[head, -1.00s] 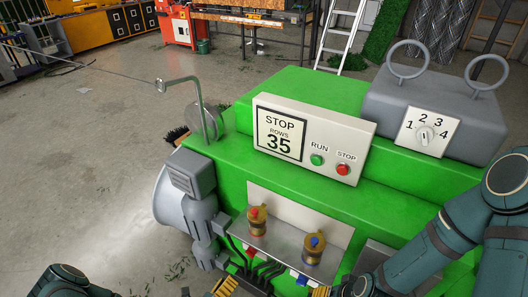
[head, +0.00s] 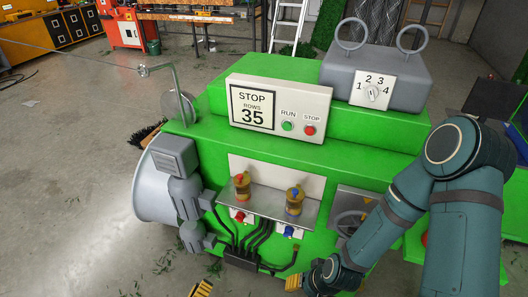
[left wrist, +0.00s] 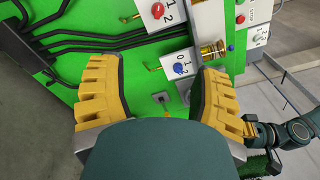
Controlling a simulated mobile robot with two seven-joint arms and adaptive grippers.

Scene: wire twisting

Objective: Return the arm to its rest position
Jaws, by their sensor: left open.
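My left gripper (left wrist: 158,90) is open in the left wrist view. Its two yellow fingers stand wide apart with nothing held between them. A white plate with a blue switch (left wrist: 180,69) shows beyond the gap. In the head view only a yellow fingertip of the left gripper (head: 202,289) shows at the bottom edge. My right arm comes in from the right; a small yellow part of the right gripper (head: 292,283) shows near the bottom, and its jaws cannot be made out. The green machine (head: 400,170) stands in front, its display reading STOP, ROWS 35.
A wire (head: 65,47) stretches left from a bent rod. Floor at left is mostly clear.

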